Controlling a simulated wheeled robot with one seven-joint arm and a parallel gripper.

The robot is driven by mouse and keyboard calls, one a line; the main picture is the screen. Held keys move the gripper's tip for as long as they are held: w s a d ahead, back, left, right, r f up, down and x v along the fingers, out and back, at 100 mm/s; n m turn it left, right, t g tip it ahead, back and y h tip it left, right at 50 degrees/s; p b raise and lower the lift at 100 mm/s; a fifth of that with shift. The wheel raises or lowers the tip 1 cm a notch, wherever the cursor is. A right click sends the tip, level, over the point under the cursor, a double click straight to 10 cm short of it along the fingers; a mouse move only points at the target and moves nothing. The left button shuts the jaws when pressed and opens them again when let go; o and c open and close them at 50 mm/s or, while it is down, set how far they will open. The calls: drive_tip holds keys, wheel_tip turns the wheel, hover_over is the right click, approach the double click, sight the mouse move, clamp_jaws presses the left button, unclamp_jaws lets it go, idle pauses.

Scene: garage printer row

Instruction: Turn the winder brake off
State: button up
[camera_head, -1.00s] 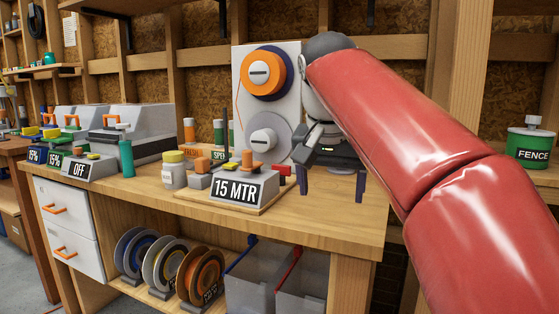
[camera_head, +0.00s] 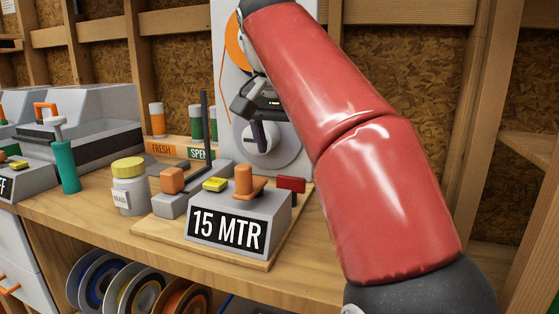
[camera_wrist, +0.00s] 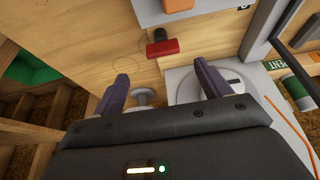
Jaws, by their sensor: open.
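The winder is an upright light-grey panel (camera_head: 228,107) with an orange spool above and a grey spool (camera_head: 256,158) below. A red handle (camera_head: 291,184) sits low by its foot, right of the box marked 15 MTR; it has no label I can read, but may be the brake. In the wrist view the red handle (camera_wrist: 162,47) shows on a dark stem, beyond and between my fingertips, not touched. My gripper (camera_wrist: 160,78) is open and empty, its dark purple fingers apart. In the head view my gripper (camera_head: 260,135) is in front of the grey spool, above the red handle.
The bench front right of the red handle is clear.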

sight(291, 177)
drive_tip(key=b+x, duration=0.1)
drive_tip(key=x, duration=0.1)
drive_tip(key=b+x, duration=0.1)
drive_tip(key=x, duration=0.2)
drive_tip(key=b+x, duration=0.1)
drive_tip(key=x, duration=0.2)
drive_tip(key=shift+w+r, duration=0.1)
drive_tip(key=shift+w, duration=0.25)
drive_tip(key=shift+c, duration=0.2)
drive_tip(key=c, duration=0.9)
